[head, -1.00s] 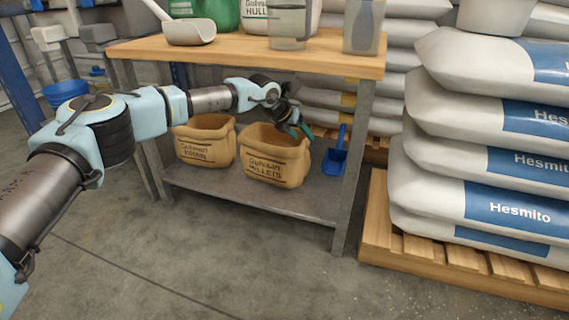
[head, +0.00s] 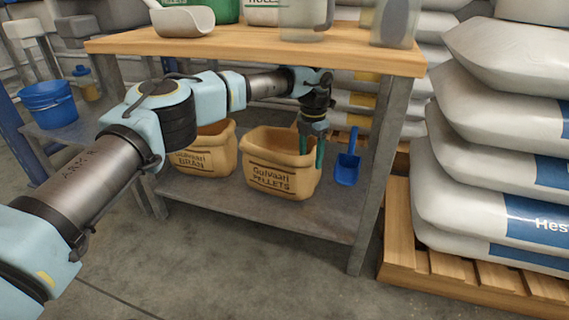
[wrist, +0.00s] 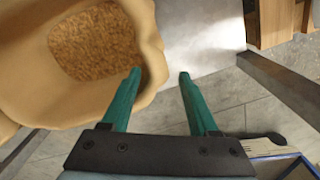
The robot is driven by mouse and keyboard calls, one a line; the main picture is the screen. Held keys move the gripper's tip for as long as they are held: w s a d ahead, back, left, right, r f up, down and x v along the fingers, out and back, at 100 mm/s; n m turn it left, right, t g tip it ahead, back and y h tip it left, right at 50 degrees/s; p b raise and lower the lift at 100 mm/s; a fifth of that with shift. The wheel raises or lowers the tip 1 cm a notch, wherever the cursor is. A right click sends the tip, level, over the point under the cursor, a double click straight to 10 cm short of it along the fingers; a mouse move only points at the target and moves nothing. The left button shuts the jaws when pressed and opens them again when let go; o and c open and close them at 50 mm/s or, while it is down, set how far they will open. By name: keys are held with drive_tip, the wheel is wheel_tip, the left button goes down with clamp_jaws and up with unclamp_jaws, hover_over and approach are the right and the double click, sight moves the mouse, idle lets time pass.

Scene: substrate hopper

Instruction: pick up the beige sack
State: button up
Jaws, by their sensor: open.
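Two open beige sacks stand side by side on the bench's lower shelf. The left one (head: 203,158) reads BRAN. The right one (head: 278,178) reads PELLETS. My gripper (head: 312,162) is open and points down at the right rim of the pellets sack. In the wrist view my gripper (wrist: 160,75) has its left finger over the sack's opening and its right finger outside the wall. The rim of the pellets sack (wrist: 154,58) lies between the fingers. Brown pellets show inside. I cannot tell how deep the fingertips reach or whether they touch it.
A blue scoop (head: 347,167) lies on the lower shelf (head: 260,213) just right of my gripper. The wooden bench top (head: 250,44) is close above my arm. A bench leg (head: 373,190) and a pallet (head: 470,277) with stacked white sacks stand to the right.

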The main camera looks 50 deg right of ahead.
sight(309, 176)
wheel_tip(309, 176, down, 8)
drive_tip(key=b, duration=0.4)
drive_tip(key=shift+r+b, duration=0.2)
drive_tip(key=shift+b, duration=0.2)
drive_tip(key=shift+r, duration=0.1)
clamp_jaws()
